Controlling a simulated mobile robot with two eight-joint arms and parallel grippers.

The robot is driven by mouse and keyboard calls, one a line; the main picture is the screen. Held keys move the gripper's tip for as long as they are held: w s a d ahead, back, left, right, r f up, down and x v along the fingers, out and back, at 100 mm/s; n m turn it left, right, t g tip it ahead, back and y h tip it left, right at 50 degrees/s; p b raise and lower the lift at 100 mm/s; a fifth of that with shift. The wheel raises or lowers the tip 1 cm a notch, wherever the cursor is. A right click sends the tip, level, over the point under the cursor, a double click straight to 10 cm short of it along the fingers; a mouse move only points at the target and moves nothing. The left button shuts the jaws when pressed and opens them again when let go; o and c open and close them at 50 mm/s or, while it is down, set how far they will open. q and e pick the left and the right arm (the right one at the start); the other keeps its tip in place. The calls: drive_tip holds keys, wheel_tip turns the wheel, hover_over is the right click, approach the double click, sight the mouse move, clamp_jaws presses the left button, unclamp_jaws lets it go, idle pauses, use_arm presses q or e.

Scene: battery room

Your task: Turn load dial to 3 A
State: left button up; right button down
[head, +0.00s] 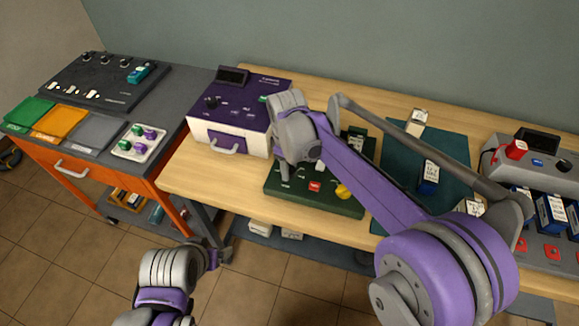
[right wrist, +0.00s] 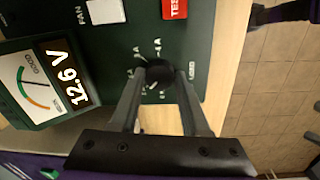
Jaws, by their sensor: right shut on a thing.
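The dark green load panel (head: 318,201) lies on the wooden bench in the head view. Its round black load dial (right wrist: 160,71) shows in the right wrist view, ringed by white ampere marks, one reading 4A. My right gripper (right wrist: 161,84) is shut on the dial, one finger on each side. I cannot tell which mark the dial points to. In the head view my right gripper (head: 287,173) reaches down to the panel's left part, and the dial is hidden or too small there. My left gripper (head: 221,255) is low in front of the bench; its jaws are unclear.
A meter (right wrist: 42,85) on the panel reads 12.6 V. A red TEST button (right wrist: 174,8) is near the dial. A purple and white charger (head: 235,113) stands left of the panel. A dark mat (head: 398,160) with a blue battery (head: 428,178) lies right.

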drive_tip(key=m, duration=0.4)
drive_tip(key=shift+m, duration=0.3)
drive_tip(key=m, duration=0.4)
drive_tip(key=shift+w+m, duration=0.1)
drive_tip(key=shift+m, duration=0.2)
drive_tip(key=m, duration=0.4)
drive_tip(key=shift+g+b, duration=0.3)
drive_tip(key=shift+m, duration=2.4)
drive_tip(key=shift+c, duration=1.9)
unclamp_jaws()
wheel_tip(320, 180, up, 11)
drive_tip(key=shift+w+a+p, duration=0.2)
drive_tip(key=shift+a+p, duration=0.1)
drive_tip(key=shift+p, duration=0.05)
